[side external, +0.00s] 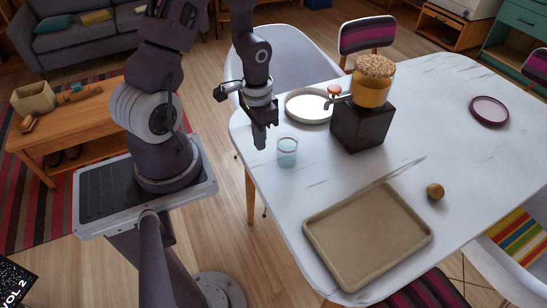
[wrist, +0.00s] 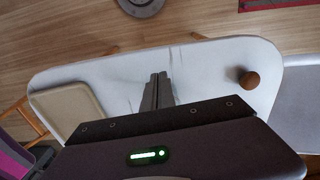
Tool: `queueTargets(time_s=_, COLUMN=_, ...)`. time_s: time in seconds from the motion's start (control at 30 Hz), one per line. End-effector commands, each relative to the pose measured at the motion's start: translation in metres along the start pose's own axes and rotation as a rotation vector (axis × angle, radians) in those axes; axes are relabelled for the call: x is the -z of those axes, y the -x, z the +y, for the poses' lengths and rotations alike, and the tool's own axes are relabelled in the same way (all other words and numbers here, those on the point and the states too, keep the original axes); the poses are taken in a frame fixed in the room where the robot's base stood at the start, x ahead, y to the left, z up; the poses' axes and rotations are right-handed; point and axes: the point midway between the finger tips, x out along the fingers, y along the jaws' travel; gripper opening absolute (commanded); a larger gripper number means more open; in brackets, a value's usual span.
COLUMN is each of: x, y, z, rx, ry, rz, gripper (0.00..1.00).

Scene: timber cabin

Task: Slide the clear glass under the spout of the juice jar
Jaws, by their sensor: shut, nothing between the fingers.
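The clear glass (side external: 287,152) stands upright on the white table near its left edge in the side view. The juice jar (side external: 371,86), amber with a cork-like lid, sits on a dark block (side external: 361,126). Its spout (side external: 338,100) points left, above and to the right of the glass. My gripper (side external: 259,140) is shut and empty, pointing down just left of the glass, with a small gap between them in the picture. In the wrist view the closed fingers (wrist: 158,90) point over the table; I cannot make out the glass or jar there.
A beige tray (side external: 368,236) lies at the table's front and also shows in the wrist view (wrist: 72,110). A cream plate (side external: 307,106) lies behind the glass. A small brown ball (side external: 435,191) and a purple plate (side external: 490,111) are farther right. The tabletop between glass and tray is clear.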

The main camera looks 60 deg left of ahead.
Motion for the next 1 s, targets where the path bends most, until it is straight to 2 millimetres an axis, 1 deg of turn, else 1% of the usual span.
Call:
queueTargets(time_s=0.07, x=-0.001, y=-0.012, z=0.001, rx=-0.001, ry=-0.002, rz=-0.006, gripper=0.00)
queueTargets(time_s=0.4, x=-0.002, y=-0.086, z=0.001, rx=0.000, ry=-0.001, rz=-0.007, gripper=0.00)
queueTargets(time_s=0.47, x=-0.002, y=-0.098, z=0.000, rx=0.002, ry=-0.001, rz=-0.006, gripper=0.00)
queueTargets(time_s=0.5, x=0.010, y=-0.095, z=0.000, rx=0.003, ry=-0.003, rz=0.004, gripper=0.00)
queueTargets(time_s=0.53, x=0.016, y=-0.094, z=-0.001, rx=0.004, ry=-0.002, rz=0.005, gripper=0.00)
queueTargets(time_s=0.6, x=0.026, y=-0.094, z=0.000, rx=0.003, ry=-0.001, rz=0.003, gripper=0.00)
queueTargets(time_s=0.7, x=0.035, y=-0.094, z=0.000, rx=0.003, ry=-0.002, rz=0.001, gripper=0.00)
queueTargets(time_s=0.8, x=0.039, y=-0.093, z=0.000, rx=0.003, ry=-0.001, rz=0.000, gripper=0.00)
queueTargets(time_s=1.0, x=0.040, y=-0.093, z=0.000, rx=0.003, ry=0.000, rz=-0.001, gripper=0.00)
